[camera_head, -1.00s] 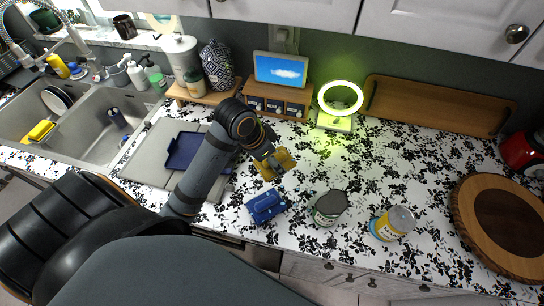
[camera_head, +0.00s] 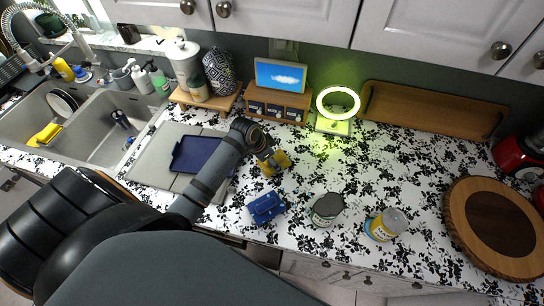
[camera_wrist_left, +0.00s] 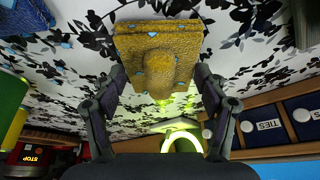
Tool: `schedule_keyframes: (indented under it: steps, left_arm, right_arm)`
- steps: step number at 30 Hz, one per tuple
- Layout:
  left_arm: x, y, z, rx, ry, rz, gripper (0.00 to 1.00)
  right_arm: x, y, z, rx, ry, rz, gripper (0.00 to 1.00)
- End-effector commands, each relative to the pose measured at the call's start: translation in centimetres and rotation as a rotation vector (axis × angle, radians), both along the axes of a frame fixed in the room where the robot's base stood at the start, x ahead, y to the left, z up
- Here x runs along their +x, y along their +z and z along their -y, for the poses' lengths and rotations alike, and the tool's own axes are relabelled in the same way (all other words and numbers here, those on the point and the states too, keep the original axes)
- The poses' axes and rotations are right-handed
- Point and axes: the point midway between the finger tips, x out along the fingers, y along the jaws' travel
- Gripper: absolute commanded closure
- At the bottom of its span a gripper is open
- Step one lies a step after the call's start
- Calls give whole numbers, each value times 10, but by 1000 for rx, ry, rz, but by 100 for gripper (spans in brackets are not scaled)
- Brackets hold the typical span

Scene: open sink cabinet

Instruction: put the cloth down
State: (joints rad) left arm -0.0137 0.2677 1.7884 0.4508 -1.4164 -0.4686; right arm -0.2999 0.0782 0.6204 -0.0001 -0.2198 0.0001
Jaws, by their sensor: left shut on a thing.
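A mustard-yellow cloth with small blue marks (camera_wrist_left: 158,48) is bunched between the fingers of my left gripper (camera_wrist_left: 161,78) in the wrist view. In the head view the cloth (camera_head: 277,163) shows at the end of my left arm, over the patterned countertop (camera_head: 330,175). My left gripper (camera_head: 266,160) is shut on it. The cloth is low over the counter; I cannot tell whether it touches. My right gripper is not in view.
A folded blue cloth-like bundle (camera_head: 265,207), a dark-lidded can (camera_head: 326,209) and a yellow-labelled can (camera_head: 386,224) stand near the front edge. A lit ring lamp (camera_head: 338,103) and a drawer box (camera_head: 278,103) stand behind. Counter between lamp and cans is clear.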

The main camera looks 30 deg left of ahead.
Motion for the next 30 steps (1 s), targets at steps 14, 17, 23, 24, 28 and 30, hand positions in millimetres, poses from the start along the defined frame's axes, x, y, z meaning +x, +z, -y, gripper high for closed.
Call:
schedule_keyframes:
  steps: [14, 17, 23, 24, 28, 30]
  left_arm:
    - [0, -4, 0, 1, -1, 2, 10]
    - [0, -4, 0, 1, -1, 2, 5]
    - [0, -3, 0, 1, -1, 2, 5]
    - [0, -3, 0, 1, -1, 2, 5]
    - [-1, 3, -2, 2, 0, 2, 5]
    - [-4, 14, -5, 5, 0, 5, 5]
  right_arm:
    - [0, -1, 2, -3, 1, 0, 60]
    - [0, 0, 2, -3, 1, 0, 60]
    - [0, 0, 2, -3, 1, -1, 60]
    - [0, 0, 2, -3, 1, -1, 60]
    - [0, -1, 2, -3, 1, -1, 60]
    - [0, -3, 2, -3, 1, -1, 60]
